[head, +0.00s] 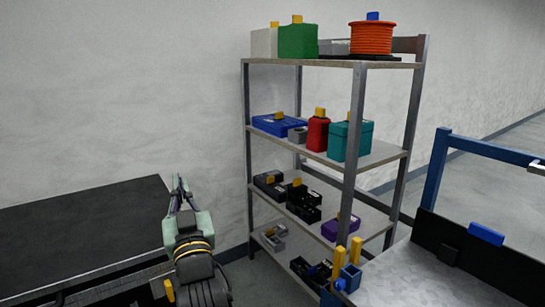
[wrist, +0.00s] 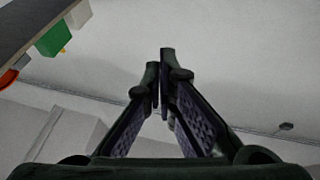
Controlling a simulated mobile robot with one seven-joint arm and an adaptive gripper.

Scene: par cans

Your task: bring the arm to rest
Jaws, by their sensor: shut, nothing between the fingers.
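My arm rises from the bottom of the head view, with my gripper (head: 178,180) at its upper end pointing up. It stands in front of the bare wall, left of the metal shelf unit (head: 247,165) and apart from it. In the wrist view my gripper (wrist: 163,58) has its fingertips together, with nothing between them.
The shelf unit holds a green box (head: 298,41), an orange cable reel (head: 371,38), a red container (head: 317,133) and a teal box (head: 351,138), among others. A black surface (head: 80,230) lies left. A grey-topped bench (head: 410,280) with a blue frame (head: 437,165) stands right.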

